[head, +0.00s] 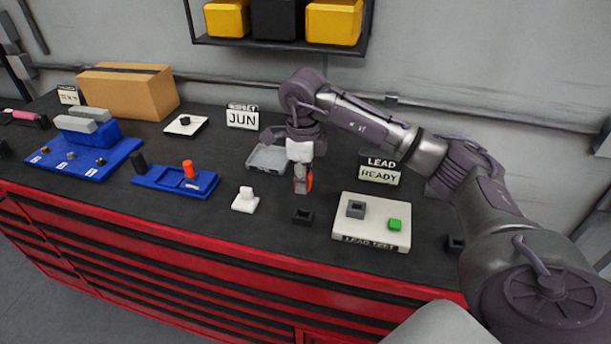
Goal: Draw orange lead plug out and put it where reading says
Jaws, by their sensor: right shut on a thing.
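My right gripper (301,176) hangs over the middle of the bench, pointing down. It is shut on an orange piece (309,182), which looks like the orange lead plug; the fingers hide much of it. A small black socket (303,216) stands on the bench just below, apart from the gripper. To the right, a pale box (373,237) lettered like "LEAD TEST" carries a grey square socket (356,209) and a green button (395,224). A sign behind it, the reading (380,174), says "LEAD READY". My left gripper is not in view.
A blue tray (200,187) with a black and an orange peg, a white block (245,200) and a grey tray (267,158) stand left of the gripper. A "JUN" sign (242,117) and cardboard box (128,92) are behind. Another black socket (455,244) is partly hidden by my arm.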

